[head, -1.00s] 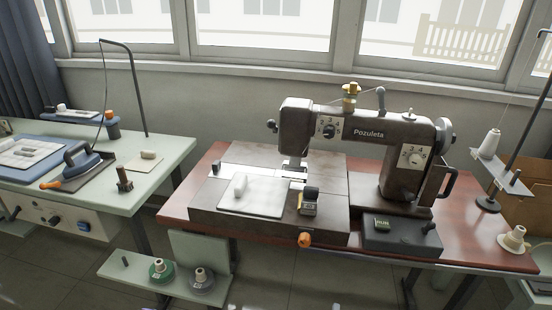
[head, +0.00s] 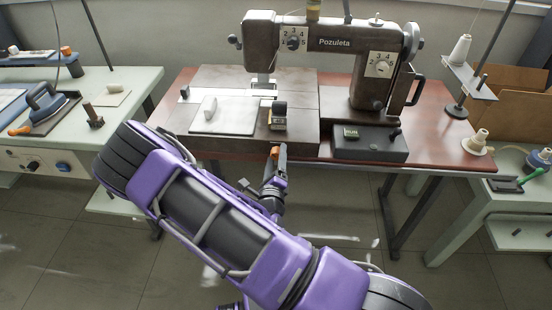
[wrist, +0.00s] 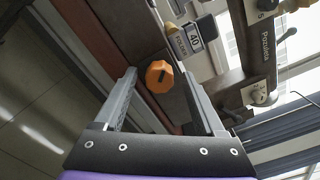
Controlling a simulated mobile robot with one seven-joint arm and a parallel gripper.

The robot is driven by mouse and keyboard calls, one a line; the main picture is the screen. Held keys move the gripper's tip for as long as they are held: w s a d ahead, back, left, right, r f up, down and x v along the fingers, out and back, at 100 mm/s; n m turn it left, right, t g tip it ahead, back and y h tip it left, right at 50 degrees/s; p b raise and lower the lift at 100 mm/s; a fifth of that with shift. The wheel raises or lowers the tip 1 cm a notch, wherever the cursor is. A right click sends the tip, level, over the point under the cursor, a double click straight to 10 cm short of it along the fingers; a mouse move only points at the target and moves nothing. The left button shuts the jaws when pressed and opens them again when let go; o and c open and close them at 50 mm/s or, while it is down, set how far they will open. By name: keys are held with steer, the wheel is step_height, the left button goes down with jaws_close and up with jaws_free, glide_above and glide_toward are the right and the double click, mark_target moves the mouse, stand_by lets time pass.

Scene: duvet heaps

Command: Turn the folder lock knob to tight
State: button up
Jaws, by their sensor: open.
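The orange faceted knob (wrist: 160,76) is on the front edge of the sewing machine bed. It has a dark mark on its face. In the head view only a bit of the orange knob (head: 275,151) shows past my gripper (head: 278,163). In the wrist view my gripper's two fingers are open, one on each side of the knob, with a gap on both sides; I cannot tell whether the tips reach past its face. A small block marked 40 (wrist: 190,42) sits just beyond the knob; it also shows on the bed in the head view (head: 278,117).
The dark sewing machine (head: 330,45) stands on a reddish table (head: 440,135). A dark control box (head: 370,145) lies right of the knob. A pale green table with an iron (head: 42,102) is at left, another table at right. Floor is free in front.

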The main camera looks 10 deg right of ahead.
steer(key=shift+c, duration=0.4)
jaws_close()
steer(key=shift+m+p, duration=0.35)
steer(key=shift+m, duration=0.05)
steer(key=m+p, duration=0.2)
steer(key=m, duration=0.1)
steer(key=shift+r, duration=0.1)
steer(key=m+p, duration=0.2)
steer(key=m, duration=0.7)
steer(key=shift+f+m+p, duration=0.2)
steer(key=shift+m+p, duration=0.1)
steer(key=shift+m, duration=0.1)
steer(key=m, duration=0.4)
steer(key=shift+s, duration=0.1)
steer(key=shift+m, duration=0.3)
